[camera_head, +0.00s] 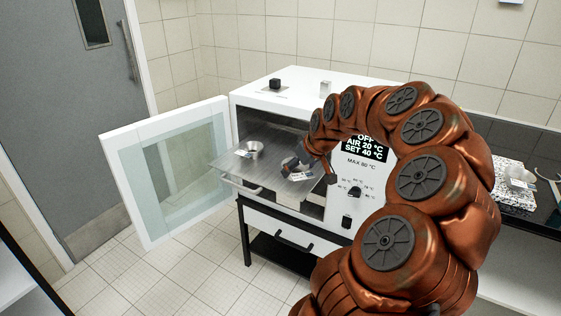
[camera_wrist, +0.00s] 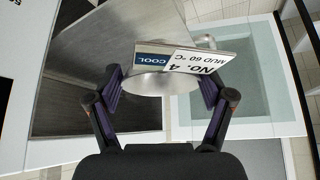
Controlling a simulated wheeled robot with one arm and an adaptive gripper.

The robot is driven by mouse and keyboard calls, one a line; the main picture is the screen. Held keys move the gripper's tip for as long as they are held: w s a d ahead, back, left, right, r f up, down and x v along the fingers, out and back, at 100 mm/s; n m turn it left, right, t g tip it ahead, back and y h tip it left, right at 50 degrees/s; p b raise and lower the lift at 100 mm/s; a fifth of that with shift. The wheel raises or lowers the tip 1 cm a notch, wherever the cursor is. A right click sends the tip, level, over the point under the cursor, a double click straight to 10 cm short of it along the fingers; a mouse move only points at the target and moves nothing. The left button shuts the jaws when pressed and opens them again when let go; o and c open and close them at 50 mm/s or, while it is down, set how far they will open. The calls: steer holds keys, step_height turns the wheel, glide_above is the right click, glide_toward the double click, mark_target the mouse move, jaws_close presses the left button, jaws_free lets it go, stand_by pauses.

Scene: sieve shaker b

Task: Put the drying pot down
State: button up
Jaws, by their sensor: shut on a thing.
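My gripper (camera_wrist: 160,90) is shut on the drying pot (camera_wrist: 150,85), a round metal pot with a finger on either side. Its white and blue tag (camera_wrist: 180,60) reads "No. 4", "MUD 60 °C" and "COOL". In the head view my gripper (camera_head: 301,168) and the held pot (camera_head: 299,176) are at the pulled-out shelf (camera_head: 232,183) of the drying oven (camera_head: 265,99). I cannot tell whether the pot touches the shelf. A second metal pot (camera_head: 254,148) with a tag stands on the shelf to the left.
The oven's glazed door (camera_head: 190,165) stands open to the left. The oven display reads "OFF", "AIR 20 °C", "SET 40 °C". A black block (camera_head: 275,84) and a small pale block (camera_head: 325,87) sit on top. Another tagged item (camera_head: 520,175) rests on a speckled block at right.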

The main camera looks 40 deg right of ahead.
steer(key=s+d+f, duration=0.1)
steer(key=s+d, duration=0.4)
steer(key=shift+m, duration=0.3)
steer(key=w+d+p, duration=0.1)
steer(key=w, duration=0.4)
steer(key=w+d+f+p, duration=0.1)
steer(key=w, duration=0.4)
steer(key=w+d, duration=0.1)
steer(key=w, duration=0.4)
steer(key=shift+d+f+p, duration=0.25)
steer(key=shift+p, duration=0.15)
steer(key=shift+f+p, duration=0.4)
steer(key=shift+f, duration=1.4)
steer(key=shift+f, duration=0.1)
steer(key=o, duration=1.3)
